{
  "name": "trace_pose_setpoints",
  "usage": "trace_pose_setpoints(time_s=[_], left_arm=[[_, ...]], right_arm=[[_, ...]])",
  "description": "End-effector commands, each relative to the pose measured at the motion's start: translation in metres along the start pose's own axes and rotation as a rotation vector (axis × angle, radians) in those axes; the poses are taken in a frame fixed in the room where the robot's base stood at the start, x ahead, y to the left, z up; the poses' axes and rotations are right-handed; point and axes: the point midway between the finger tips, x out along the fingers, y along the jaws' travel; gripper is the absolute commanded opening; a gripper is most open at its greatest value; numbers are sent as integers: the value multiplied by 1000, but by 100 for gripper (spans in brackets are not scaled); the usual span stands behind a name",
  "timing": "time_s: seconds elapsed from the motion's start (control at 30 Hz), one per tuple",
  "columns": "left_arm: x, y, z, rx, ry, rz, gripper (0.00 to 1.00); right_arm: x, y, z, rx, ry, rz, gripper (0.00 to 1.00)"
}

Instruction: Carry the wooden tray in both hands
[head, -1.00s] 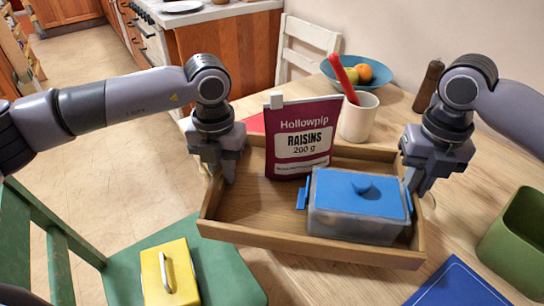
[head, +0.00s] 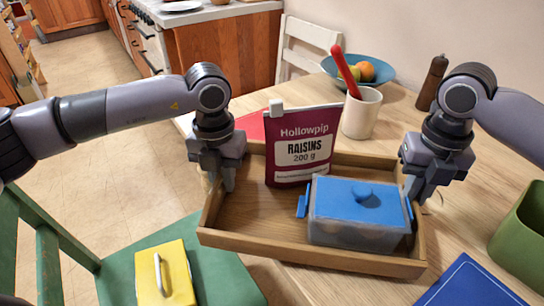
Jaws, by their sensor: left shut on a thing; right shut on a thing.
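The wooden tray (head: 290,255) is in the middle of the head view, its near left part reaching out past the table's edge. A purple raisins pouch (head: 302,150) stands upright in it toward the back. A clear box with a blue lid (head: 357,205) sits in its right front part. My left gripper (head: 222,182) is shut on the tray's left side wall. My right gripper (head: 415,190) is shut on the tray's right side wall. The fingertips are partly hidden by the gripper bodies and the walls. I cannot tell whether the tray's underside touches the table.
On the table (head: 470,220) stand a white mug (head: 360,115) with a red-handled tool, a blue fruit bowl (head: 385,76), a pepper mill (head: 431,83), a green container (head: 520,240) and a blue flat item (head: 468,284). A green chair (head: 215,270) holds a yellow box (head: 165,275).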

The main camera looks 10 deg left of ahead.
Motion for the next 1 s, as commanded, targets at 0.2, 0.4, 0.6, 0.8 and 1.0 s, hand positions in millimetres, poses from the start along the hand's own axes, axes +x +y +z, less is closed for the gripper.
trace_pose_setpoints(time_s=[0.2,0.4,0.6,0.8,1.0], left_arm=[[10,1,1,-2,-2,1,0],[10,1,0,-2,0,2,42],[10,0,0,-1,0,1,42],[-8,0,1,-1,-3,-1,42],[-51,0,1,-1,-4,0,42]], right_arm=[[10,-1,1,3,-2,-1,0],[10,-1,0,2,0,-2,37],[10,0,0,1,0,-1,37],[10,0,0,0,0,0,37],[10,0,0,0,0,0,37]])
